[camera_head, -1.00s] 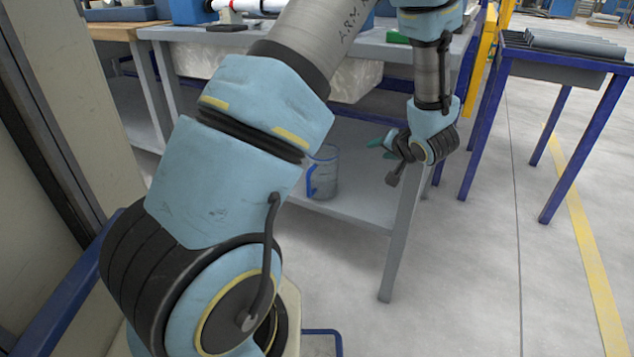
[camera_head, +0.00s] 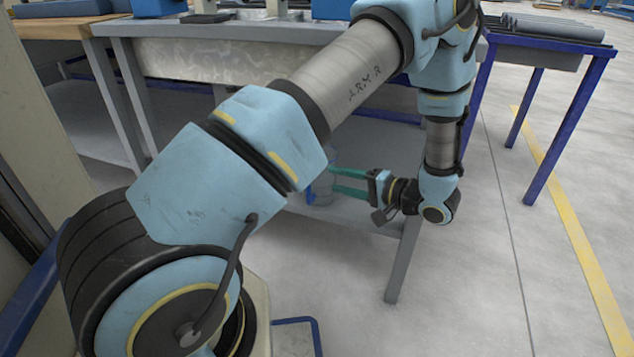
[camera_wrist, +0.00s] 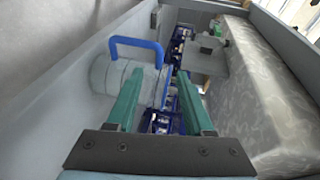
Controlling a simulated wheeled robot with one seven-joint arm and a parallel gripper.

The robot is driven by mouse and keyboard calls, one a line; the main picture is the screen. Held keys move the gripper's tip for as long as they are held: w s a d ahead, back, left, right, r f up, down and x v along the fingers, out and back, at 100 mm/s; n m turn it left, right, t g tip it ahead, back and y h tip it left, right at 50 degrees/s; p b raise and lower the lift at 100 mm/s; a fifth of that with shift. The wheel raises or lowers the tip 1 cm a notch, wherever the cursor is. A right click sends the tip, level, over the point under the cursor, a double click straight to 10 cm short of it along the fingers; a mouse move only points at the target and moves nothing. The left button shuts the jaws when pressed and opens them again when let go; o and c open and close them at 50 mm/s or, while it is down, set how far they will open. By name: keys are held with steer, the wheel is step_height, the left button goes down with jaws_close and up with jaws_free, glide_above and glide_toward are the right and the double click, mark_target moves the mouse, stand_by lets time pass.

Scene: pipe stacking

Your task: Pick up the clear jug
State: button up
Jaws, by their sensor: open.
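The clear jug (camera_head: 322,188) stands on the lower shelf of the grey workbench, partly hidden behind my arm. In the wrist view the clear jug (camera_wrist: 103,75) appears on its side at the left, with its blue handle (camera_wrist: 137,42) beyond the fingertips. My gripper (camera_head: 334,179) is open, with its green fingers pointing left at the jug. In the wrist view my gripper (camera_wrist: 160,73) has its left finger overlapping the jug's body, and part of the jug shows between the fingers. I cannot tell whether a finger touches it.
The lower shelf (camera_head: 362,213) has a front edge and a grey leg (camera_head: 403,262) close to my wrist. A pale mottled panel (camera_wrist: 262,95) lies along the right of the wrist view. A blue table (camera_head: 553,50) with grey pipes stands at the right. Open floor lies in front.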

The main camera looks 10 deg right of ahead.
mark_target(318, 176)
steer(key=b+x, duration=0.2)
steer(key=x, duration=0.4)
steer(key=shift+s+a+f, duration=0.15)
steer(key=shift+s+f, duration=0.05)
steer(key=shift+w+a, duration=0.2)
steer(key=shift+w, duration=0.05)
steer(key=shift+c, duration=0.4)
jaws_close()
stand_by(0.6)
